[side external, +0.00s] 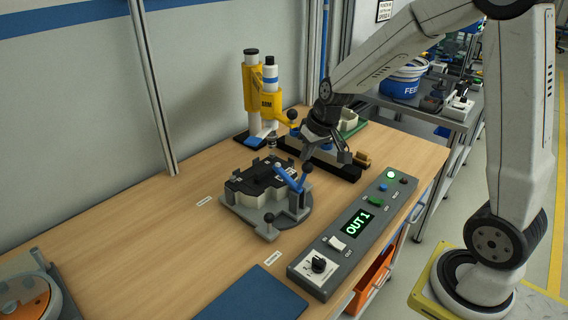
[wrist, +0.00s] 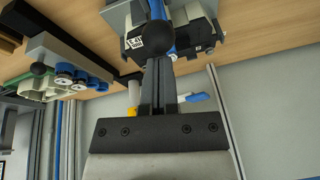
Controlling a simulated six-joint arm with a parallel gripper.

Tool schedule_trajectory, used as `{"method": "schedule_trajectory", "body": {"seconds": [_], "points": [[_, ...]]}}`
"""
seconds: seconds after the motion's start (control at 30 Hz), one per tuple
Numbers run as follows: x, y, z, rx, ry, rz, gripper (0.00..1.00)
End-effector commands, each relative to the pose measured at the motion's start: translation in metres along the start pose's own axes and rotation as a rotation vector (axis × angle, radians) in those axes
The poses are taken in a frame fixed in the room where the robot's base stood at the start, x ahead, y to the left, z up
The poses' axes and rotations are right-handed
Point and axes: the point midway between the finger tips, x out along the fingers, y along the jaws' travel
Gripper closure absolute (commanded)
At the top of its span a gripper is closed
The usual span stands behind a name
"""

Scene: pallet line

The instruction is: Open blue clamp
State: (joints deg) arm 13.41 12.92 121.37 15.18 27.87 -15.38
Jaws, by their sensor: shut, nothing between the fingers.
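Whether the fingertips touch the knob cannot be told.
A yellow press (side external: 262,95) stands behind the fixture. A black rack (side external: 346,172) with blue parts is beside my gripper. A control box (side external: 350,240) reading OUT 1 lies in front. A blue mat (side external: 252,295) is at the front edge.

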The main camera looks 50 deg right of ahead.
Motion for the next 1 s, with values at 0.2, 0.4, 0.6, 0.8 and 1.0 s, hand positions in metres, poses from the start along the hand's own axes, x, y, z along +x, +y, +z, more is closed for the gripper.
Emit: {"method": "schedule_trajectory", "body": {"seconds": [0.2,0.4,0.6,0.8,1.0], "points": [[-0.002,0.005,0.029,0.003,-0.007,0.0,1.0],[0.001,0.01,0.052,0.002,-0.006,0.0,1.0],[0.008,0.015,0.075,0.003,-0.005,0.0,1.0],[0.018,0.018,0.093,0.003,-0.006,0.0,1.0],[0.026,0.021,0.103,0.002,-0.004,0.0,1.0]]}}
